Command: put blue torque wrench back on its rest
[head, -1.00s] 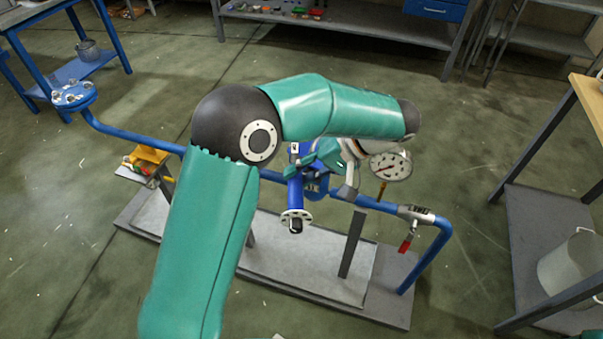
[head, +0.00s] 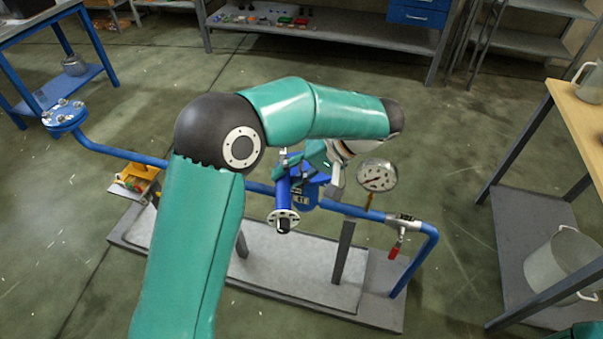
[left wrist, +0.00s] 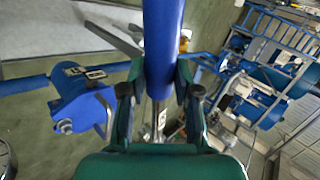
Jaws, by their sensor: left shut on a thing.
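The blue torque wrench (left wrist: 163,45) shows in the left wrist view as a thick blue handle with a thinner metal shaft below. My left gripper (left wrist: 159,95) is shut around it, one finger on each side. In the head view my left gripper (head: 312,158) is partly hidden by my own arm, above the blue pipe. The wrench's rest cannot be made out. My right gripper is out of view.
The blue pipe rig (head: 352,210) stands on a grey base (head: 375,312), with a round gauge (head: 377,175) and a red-handled valve (head: 396,246) close by. A yellow item (head: 138,177) is at its left. A wooden-topped bench (head: 580,120) stands right.

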